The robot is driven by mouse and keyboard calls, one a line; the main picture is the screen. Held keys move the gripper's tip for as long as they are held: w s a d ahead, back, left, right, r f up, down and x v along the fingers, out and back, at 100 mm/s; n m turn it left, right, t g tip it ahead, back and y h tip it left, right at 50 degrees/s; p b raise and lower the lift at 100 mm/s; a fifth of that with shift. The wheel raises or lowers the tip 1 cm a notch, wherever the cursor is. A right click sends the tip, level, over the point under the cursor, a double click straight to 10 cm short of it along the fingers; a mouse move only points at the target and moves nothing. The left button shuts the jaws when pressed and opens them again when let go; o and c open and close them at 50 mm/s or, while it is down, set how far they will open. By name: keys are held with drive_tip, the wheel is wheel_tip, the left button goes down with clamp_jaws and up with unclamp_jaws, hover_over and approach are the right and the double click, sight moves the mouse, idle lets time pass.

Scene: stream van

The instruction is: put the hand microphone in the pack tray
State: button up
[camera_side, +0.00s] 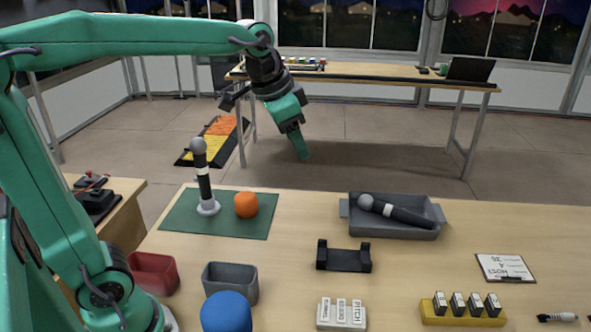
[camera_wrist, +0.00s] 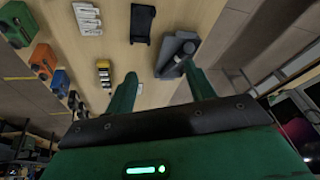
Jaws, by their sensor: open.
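A hand microphone (camera_side: 396,210) with a grey ball head, black body and white band lies inside the grey pack tray (camera_side: 412,232), head to the left. The tray also shows in the wrist view (camera_wrist: 168,70), with the microphone's grey head (camera_wrist: 188,47) visible. A second, similar microphone (camera_side: 204,180) stands upright on a white round foot on the green mat (camera_side: 175,219). My gripper (camera_side: 302,154) is raised beyond the table's far edge, left of the tray and apart from it. In the wrist view its two green fingers (camera_wrist: 160,72) are spread with nothing between them.
An orange ball-like piece (camera_side: 246,205) is beside the upright microphone. A black cradle (camera_side: 343,257) stands before the tray.

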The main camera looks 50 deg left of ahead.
drive_tip(key=s+f+n+t, duration=0.1)
drive_tip(key=s+f+n, duration=0.3)
drive_tip(key=s, duration=1.1)
wheel_tip(320, 180, down, 3)
drive_tip(key=shift+s+a+f, duration=0.2)
drive_tip(key=shift+s+a, duration=0.2)
